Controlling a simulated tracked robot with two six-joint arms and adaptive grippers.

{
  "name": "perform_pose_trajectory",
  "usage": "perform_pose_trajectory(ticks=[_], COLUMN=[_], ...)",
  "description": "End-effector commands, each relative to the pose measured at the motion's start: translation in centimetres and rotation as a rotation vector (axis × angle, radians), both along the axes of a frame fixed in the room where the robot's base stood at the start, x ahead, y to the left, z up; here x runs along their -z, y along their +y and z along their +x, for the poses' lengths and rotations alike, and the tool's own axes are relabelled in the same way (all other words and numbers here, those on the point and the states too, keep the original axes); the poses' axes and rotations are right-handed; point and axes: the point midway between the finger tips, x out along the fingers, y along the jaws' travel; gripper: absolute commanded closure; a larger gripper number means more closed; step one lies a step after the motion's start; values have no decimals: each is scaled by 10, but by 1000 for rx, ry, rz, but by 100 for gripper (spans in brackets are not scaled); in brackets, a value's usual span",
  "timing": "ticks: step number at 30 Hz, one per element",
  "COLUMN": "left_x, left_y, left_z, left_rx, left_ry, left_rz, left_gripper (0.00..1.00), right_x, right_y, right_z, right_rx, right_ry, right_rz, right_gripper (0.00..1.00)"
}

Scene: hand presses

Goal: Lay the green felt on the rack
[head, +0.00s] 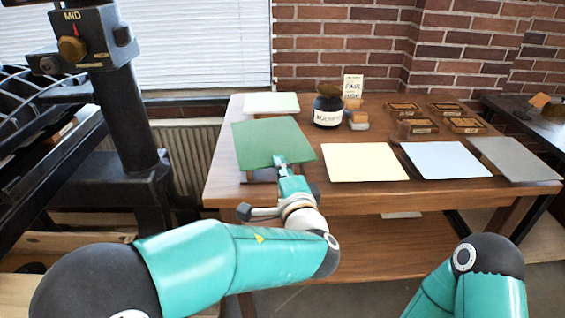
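The green felt (262,138) is a flat square sheet at the left part of the wooden table. It looks raised a little above the tabletop, with a dark shape under its near edge. My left gripper (281,161) is at the felt's near edge, its narrow fingers together and overlapping the sheet, apparently gripping it. A black ribbed frame (30,92) stands at the far left; I cannot tell whether it is the rack. My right arm shows at the lower right, but its gripper is out of view.
The wooden table (225,185) holds cream (364,162), pale blue (445,160) and grey (515,158) sheets, a pale green sheet (271,102), a dark jar (327,112) and several small wooden blocks (404,107). A black column (125,120) with a dial stands left.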

Motion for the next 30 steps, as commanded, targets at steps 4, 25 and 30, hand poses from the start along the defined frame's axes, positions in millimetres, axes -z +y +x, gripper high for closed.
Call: perform_pose_trajectory(ticks=[4,25,30], left_x=[9,65,65], left_y=[-5,-8,-8], left_z=[0,0,0], left_rx=[9,13,15], left_ry=[0,0,0], left_rz=[0,-1,0], left_gripper=[100,100,100], right_x=[3,37,40], right_y=[0,0,0], right_z=[0,0,0], right_rx=[0,0,0], right_ry=[1,0,0], right_rz=[0,0,0], right_gripper=[60,60,60])
